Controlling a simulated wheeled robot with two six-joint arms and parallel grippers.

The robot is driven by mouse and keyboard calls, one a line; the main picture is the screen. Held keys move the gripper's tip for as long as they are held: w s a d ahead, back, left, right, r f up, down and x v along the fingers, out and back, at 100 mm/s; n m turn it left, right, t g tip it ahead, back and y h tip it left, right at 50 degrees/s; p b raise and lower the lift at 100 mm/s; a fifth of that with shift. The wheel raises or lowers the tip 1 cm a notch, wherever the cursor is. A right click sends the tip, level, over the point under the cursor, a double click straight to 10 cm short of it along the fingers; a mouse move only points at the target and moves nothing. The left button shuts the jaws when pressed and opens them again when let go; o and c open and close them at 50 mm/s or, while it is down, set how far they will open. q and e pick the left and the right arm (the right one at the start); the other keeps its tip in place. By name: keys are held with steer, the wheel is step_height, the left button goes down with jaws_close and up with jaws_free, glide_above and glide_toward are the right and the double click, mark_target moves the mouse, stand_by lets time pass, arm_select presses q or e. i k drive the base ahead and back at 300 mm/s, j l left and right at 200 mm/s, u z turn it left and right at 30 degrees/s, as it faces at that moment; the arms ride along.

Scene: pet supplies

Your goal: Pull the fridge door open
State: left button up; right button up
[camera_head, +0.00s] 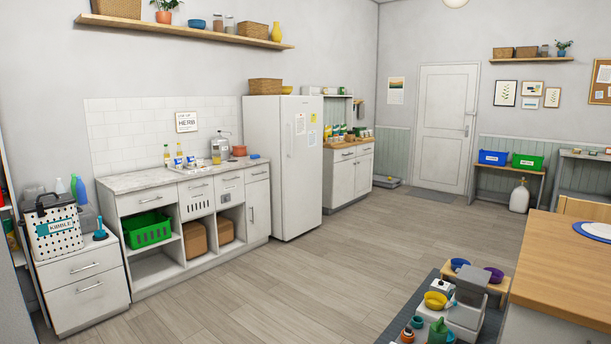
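A tall white fridge (284,165) stands against the back wall, left of the middle of the view. Its door (302,170) faces right and looks shut, with a few paper notes on its upper part. A thin vertical handle (290,136) shows near the door's left edge. Neither of my grippers is in view, so I cannot see where they are relative to the fridge.
A counter with a marble top (140,180) and open shelves adjoins the fridge's left side. A white cabinet (350,176) stands beyond it to the right. Wooden floor (330,255) lies clear before the fridge. A wooden table (565,265) and a low dark mat with bowls are at lower right.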

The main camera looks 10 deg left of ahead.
mark_target(302, 151)
steer(key=i+j+u, duration=0.2)
steer(key=i, duration=0.35)
steer(key=i+u, duration=0.2)
steer(key=i, duration=0.35)
steer(key=i+j+u, duration=0.1)
steer(key=i+u, duration=0.15)
steer(key=i, duration=0.45)
steer(key=i+u, duration=0.25)
steer(key=i, duration=0.4)
steer(key=i+l+u, duration=0.25)
steer(key=i, duration=0.45)
steer(key=i+z, duration=0.5)
steer(key=i+j+z, duration=0.3)
steer(key=i+z, duration=0.2)
steer(key=i, duration=0.15)
steer(key=i+l+z, duration=0.2)
steer(key=i+z, duration=0.15)
steer(key=i, duration=0.15)
steer(key=i+l+z, duration=0.1)
steer(key=i+z, duration=0.25)
steer(key=i, duration=0.2)
steer(key=i+j+z, duration=0.1)
steer(key=i+z, duration=0.25)
steer(key=i, duration=0.15)
